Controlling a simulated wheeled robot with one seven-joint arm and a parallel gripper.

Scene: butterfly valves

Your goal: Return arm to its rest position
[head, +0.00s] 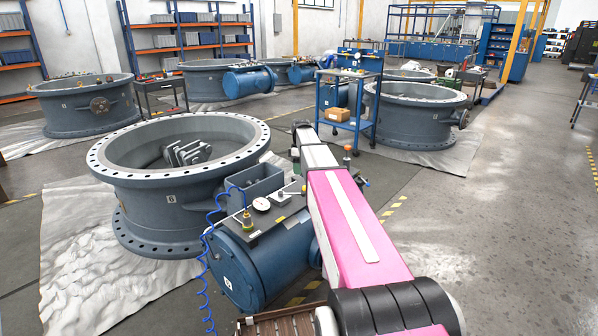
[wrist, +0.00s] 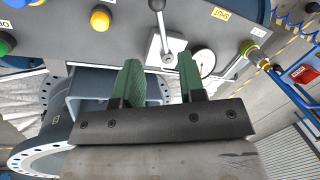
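In the wrist view my gripper (wrist: 160,60) has two green fingers standing apart with a clear gap between them. Nothing is held. A metal lever (wrist: 160,28) with a dark round knob rises from a pale plate on the control panel, just beyond the gap; I cannot tell how far off it is. In the head view my pink and white arm reaches forward over the right side of the valve's blue actuator (head: 240,272), and my gripper is hidden. The panel's lever (head: 291,193) shows there beside a white gauge (head: 261,204).
The large flanged valve (head: 160,205) stands left of my arm. A coiled blue hose (head: 203,285) hangs off the actuator. A blue cart (head: 345,122) stands beyond, with another valve (head: 415,115) at its right. The floor (head: 510,220) on the right is clear.

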